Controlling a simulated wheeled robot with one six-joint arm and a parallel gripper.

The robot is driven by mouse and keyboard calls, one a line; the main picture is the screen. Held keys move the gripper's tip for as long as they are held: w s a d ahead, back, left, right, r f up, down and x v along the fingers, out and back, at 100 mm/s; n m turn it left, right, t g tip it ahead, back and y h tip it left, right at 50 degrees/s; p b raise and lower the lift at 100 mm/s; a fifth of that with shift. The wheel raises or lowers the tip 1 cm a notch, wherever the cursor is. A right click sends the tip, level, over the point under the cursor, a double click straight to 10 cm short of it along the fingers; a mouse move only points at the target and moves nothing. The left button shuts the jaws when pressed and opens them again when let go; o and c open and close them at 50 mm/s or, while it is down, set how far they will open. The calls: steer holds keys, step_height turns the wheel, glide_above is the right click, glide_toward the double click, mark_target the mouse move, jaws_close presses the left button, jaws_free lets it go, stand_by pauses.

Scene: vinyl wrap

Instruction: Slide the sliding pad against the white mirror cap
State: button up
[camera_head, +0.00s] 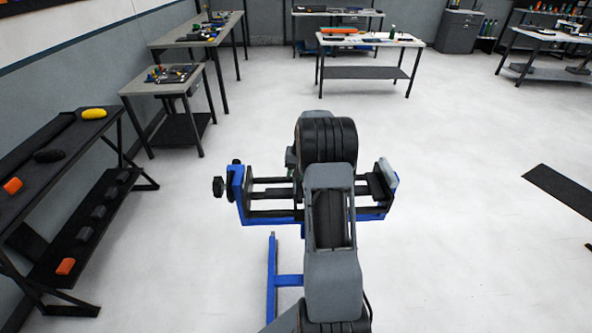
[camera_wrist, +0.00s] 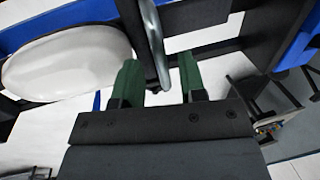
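The white mirror cap (camera_wrist: 68,62) lies at the left of the wrist view, smooth and rounded, beside a blue frame part. In the head view my arm hides it. My gripper (camera_wrist: 159,76) has two green fingers, open with a clear gap. A grey metal rod (camera_wrist: 154,40) runs down into the picture between the fingers and touches neither visibly; its depth is unclear. The blue clamp stand (camera_head: 240,195) is in front of me, with dark rails. A black block with a light grey plate (camera_head: 389,173) is at its right end. I cannot tell which part is the sliding pad.
A black knob (camera_head: 218,187) sticks out at the stand's left end. A black shelf rack (camera_head: 85,150) with small coloured items stands at the left. Work tables (camera_head: 365,40) stand at the back. The floor between is clear.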

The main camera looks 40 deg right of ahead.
step_height(320, 180, up, 14)
steer(key=s+d+b, duration=0.1)
steer(key=shift+s+d, duration=0.4)
steer(key=shift+f, duration=0.1)
